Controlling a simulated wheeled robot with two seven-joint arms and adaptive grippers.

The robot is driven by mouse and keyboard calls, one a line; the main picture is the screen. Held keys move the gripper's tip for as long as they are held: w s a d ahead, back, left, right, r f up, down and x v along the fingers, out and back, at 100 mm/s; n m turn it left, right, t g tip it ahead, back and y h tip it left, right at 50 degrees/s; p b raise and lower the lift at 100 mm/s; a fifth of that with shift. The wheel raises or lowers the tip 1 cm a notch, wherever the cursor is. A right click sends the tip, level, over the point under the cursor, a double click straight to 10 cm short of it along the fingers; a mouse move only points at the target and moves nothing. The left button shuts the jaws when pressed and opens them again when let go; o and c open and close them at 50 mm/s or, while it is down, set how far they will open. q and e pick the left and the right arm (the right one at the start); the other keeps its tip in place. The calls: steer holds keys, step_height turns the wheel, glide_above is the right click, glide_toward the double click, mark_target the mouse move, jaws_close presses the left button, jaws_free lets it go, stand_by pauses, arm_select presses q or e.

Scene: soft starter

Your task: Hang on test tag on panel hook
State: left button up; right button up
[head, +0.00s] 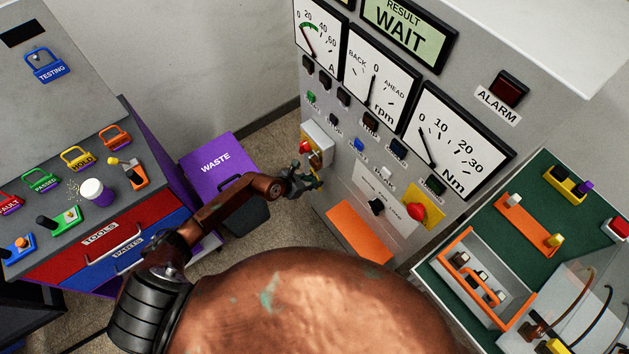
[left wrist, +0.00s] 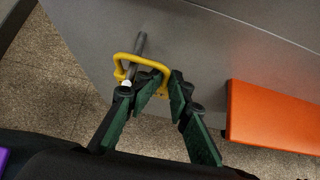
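In the head view my left gripper (head: 310,182) is at the panel's lower left edge, partly hiding a little yellow. My right gripper is not in view.
A red knob (head: 305,147) on a pale box is just above my left gripper. An orange block (left wrist: 268,115) stands out low on the panel to the right. The purple waste bin (head: 218,160) is to the left. The tag bench (head: 60,130) is farther left.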

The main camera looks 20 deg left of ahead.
arm_select(q)
steer(key=shift+w+a+r, duration=0.1)
steer(key=shift+w+a, duration=0.1)
steer(key=shift+a, duration=0.05)
steer(key=v, duration=1.1)
steer(key=shift+s+r, duration=0.25)
steer(key=shift+s, duration=0.15)
